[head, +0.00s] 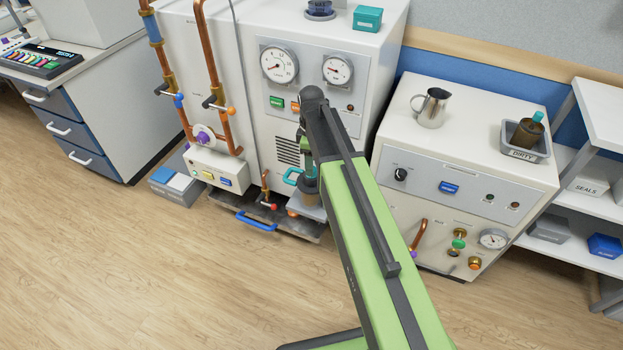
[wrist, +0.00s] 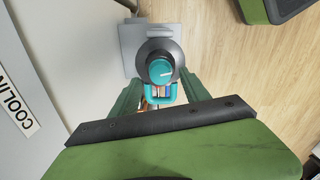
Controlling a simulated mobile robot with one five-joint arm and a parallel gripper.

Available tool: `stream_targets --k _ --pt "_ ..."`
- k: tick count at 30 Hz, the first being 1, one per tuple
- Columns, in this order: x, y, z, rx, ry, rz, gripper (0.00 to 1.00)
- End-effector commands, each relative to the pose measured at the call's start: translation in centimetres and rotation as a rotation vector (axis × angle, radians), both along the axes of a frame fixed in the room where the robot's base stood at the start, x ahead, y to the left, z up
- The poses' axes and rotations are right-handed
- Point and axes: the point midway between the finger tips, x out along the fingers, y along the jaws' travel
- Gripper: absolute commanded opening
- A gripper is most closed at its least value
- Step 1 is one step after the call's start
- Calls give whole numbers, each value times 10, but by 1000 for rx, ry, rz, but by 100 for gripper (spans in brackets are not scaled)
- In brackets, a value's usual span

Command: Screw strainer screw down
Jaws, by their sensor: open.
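The strainer screw appears to be the round teal knob with a white line (wrist: 160,71) in the wrist view. It sits on top of a dark grey round strainer body (wrist: 160,47), which stands on a light grey plate (wrist: 129,42). A teal loop handle (wrist: 161,99) shows on the near side of the body, and also in the head view (head: 290,177). My gripper (wrist: 159,84) is open, with one green finger on each side of the knob. I cannot tell whether the fingers touch it. In the head view my arm hides most of the strainer.
A white cabinet with gauges (head: 279,65) stands right behind the strainer. Copper pipes (head: 208,60) run down to its left. A lower white machine (head: 450,160) with a metal jug (head: 431,108) and a bin marked DIRTY (head: 526,145) stands to the right. The wooden floor in front is clear.

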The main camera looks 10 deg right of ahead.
Motion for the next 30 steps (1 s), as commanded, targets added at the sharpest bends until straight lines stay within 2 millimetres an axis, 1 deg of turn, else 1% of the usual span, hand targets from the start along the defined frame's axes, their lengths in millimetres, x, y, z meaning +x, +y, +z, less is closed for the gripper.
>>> stream_targets --k 1,3,6,13,14,25,26,30 --pt "0 0 -19 0 0 0 54" --pt "0 0 -27 0 0 0 54" --pt "0 0 -31 0 0 -1 54" --pt "0 -1 -28 0 0 -1 54" --pt "0 -1 -28 0 0 -1 52" --pt "0 -1 -28 0 -1 -2 3" --pt "0 -1 -28 0 -1 -2 0" --pt "1 -1 -28 -1 -2 -4 0"
